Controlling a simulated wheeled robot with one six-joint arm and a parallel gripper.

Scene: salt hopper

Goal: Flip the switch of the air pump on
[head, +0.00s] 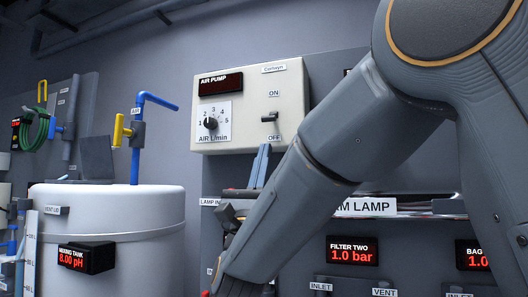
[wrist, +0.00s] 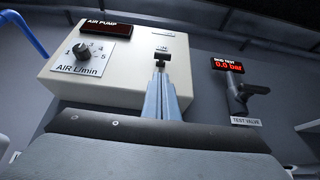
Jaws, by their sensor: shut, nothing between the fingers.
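The air pump (head: 248,107) is a cream box on the wall with a dark, unlit display (head: 220,84), a round knob (head: 210,123) and a small black switch (head: 269,117). The switch sits between the ON label above and the OFF label below; I cannot tell which way its lever is tipped. My gripper (head: 264,148) is shut and empty, its blue-grey fingers pointing up just below the switch. In the wrist view the fingertips (wrist: 160,76) are in line with the switch (wrist: 161,61) and hide the OFF label; I cannot tell whether they touch it.
A white mixing tank (head: 110,220) with a blue pipe (head: 135,150) stands left of the pump. A test valve (wrist: 243,97) with a red display is on the wall to the right in the wrist view. Below the pump is a grey panel with a lit filter display (head: 352,251).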

